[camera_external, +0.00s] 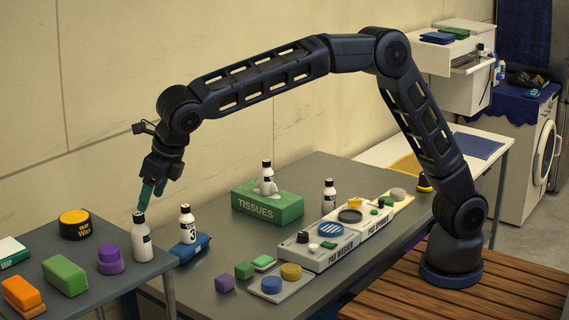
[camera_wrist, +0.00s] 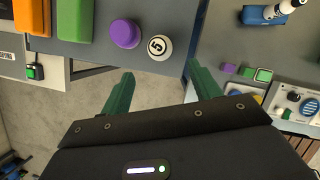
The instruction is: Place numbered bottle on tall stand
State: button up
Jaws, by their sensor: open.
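A white bottle (camera_external: 142,240) with a dark label stands upright near the right edge of the left table. A bottle marked 3 (camera_external: 187,224) stands on a blue block (camera_external: 190,247); this block also shows in the wrist view (camera_wrist: 254,15). I cannot tell which thing is the tall stand.
Purple (camera_external: 110,260), green (camera_external: 65,276) and orange (camera_external: 22,293) items and a yellow-black tin (camera_external: 75,224) crowd the left table. A green tissue box (camera_external: 267,207), further bottles and a pad washer (camera_external: 318,246) stand on the grey workbench (camera_external: 205,293). A gap separates the tables.

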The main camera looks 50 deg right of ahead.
jog(key=shift+s+d+r, duration=0.1)
jog(key=shift+s+r, duration=0.1)
jog(key=shift+r, duration=0.25)
jog(key=w+d+r+m, duration=0.2)
jog(key=d+m, duration=0.2)
jog(key=d, duration=0.6)
jog(key=w+d+r+m+h, duration=0.1)
jog(key=w+d+r+m, duration=0.3)
jog(key=d, duration=0.7)
jog(key=w+d+r+m, duration=0.1)
jog(key=d+m, duration=0.4)
jog(key=d, duration=0.5)
jog(key=s+d+m, duration=0.2)
jog(key=d+m, duration=0.3)
jog(key=d, duration=0.6)
jog(key=s+d+m, duration=0.2)
jog(key=d+m, duration=0.3)
jog(key=d, duration=0.5)
jog(key=s+d+f+m, duration=0.5)
jog(key=s+d+m, duration=0.3)
jog(key=s+d, duration=0.2)
jog(key=s+d+f+m, duration=0.6)
jog(key=s+d+m, duration=0.3)
jog(key=s+d, duration=0.1)
jog(key=shift+d+h, duration=0.4)
jog(key=shift+d, duration=0.2)
